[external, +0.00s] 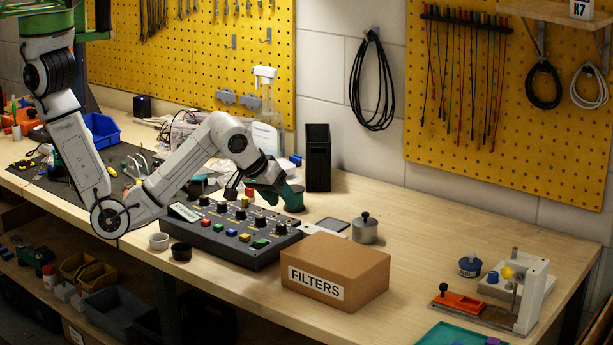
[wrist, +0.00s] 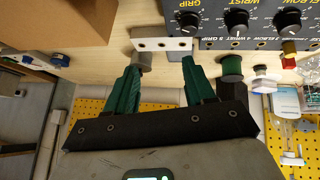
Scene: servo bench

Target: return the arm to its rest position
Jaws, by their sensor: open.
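My gripper (external: 268,190) has green fingers and is at the end of my bent white arm, above the back edge of the dark control box (external: 212,242). In the wrist view my gripper (wrist: 163,66) is open, its two green fingers apart with nothing held between them. A white block with holes (wrist: 162,44) lies beyond the fingertips. The control box (wrist: 240,22) shows knobs labelled GRIP and WRIST. A green cylinder (external: 294,199) stands close beside the gripper; it also shows right of the fingers in the wrist view (wrist: 231,67). No rest position is marked in view.
A cardboard box marked FILTERS (external: 352,268) stands right of the control box. A black bin (external: 318,158) and a grey canister (external: 365,229) stand behind. The bench's back right is mostly clear.

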